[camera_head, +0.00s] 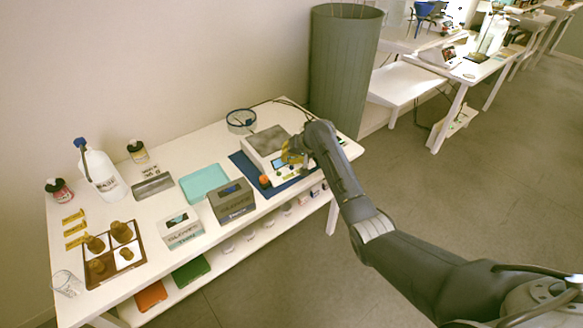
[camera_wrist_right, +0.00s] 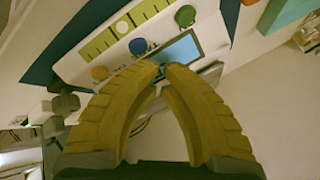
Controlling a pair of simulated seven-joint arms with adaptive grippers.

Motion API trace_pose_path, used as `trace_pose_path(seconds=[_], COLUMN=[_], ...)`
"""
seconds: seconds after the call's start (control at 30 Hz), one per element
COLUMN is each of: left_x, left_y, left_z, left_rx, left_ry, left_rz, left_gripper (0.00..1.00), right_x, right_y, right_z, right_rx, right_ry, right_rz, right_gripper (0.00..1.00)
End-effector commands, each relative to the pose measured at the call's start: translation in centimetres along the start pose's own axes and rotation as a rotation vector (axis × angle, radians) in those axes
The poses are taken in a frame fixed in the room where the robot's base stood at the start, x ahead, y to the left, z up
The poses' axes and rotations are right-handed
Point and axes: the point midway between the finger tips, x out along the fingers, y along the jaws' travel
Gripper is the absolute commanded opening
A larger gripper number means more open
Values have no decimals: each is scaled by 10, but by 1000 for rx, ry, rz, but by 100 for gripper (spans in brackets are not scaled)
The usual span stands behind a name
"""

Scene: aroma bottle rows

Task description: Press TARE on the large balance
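The large balance (camera_head: 265,143) is a white box with a grey pan, standing on a dark blue mat (camera_head: 245,167). No TARE lettering is readable. My right gripper (camera_head: 287,157) is over the balance's front; its yellow fingers (camera_wrist_right: 164,68) are drawn together at the tips, empty, beside the display's lower edge. Contact cannot be told. My left gripper is out of view.
An orange round object (camera_head: 264,181) sits at the mat's front left. A tall green bin (camera_head: 343,65) stands behind the table's right end.

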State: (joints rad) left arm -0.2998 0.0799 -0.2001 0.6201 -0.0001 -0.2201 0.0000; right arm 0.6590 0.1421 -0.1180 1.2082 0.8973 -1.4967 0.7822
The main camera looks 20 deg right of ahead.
Motion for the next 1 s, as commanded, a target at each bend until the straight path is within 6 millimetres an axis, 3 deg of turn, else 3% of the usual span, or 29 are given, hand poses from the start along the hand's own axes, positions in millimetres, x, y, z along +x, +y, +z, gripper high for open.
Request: trace_pose_path(seconds=[1.0], left_x=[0], left_y=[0], left_z=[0], left_rx=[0], left_ry=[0], left_rz=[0], left_gripper=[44], right_x=[8], right_y=[4], right_z=[4], right_rx=[0], right_ry=[0], right_rz=[0], right_gripper=[0])
